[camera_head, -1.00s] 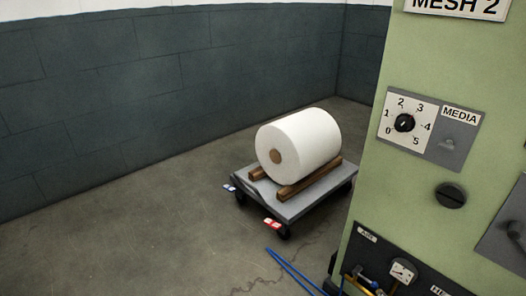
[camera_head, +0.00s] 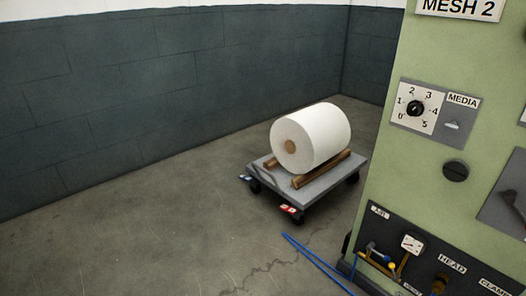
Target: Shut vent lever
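A dark lower panel (camera_head: 449,250) on the green machine carries labels reading AIR (camera_head: 380,211), HEAD (camera_head: 453,262) and CLAMP. A label at the bottom edge, perhaps VENT (camera_head: 412,289), is small and partly cut off. Neither of my grippers is in view.
The green machine (camera_head: 440,170) fills the right side, with a MEDIA dial (camera_head: 415,108) and a dark knob (camera_head: 455,171). A white roll (camera_head: 318,137) rests on a grey wheeled cart (camera_head: 325,189). Blue hoses (camera_head: 310,256) lie on the floor. The floor at left is clear.

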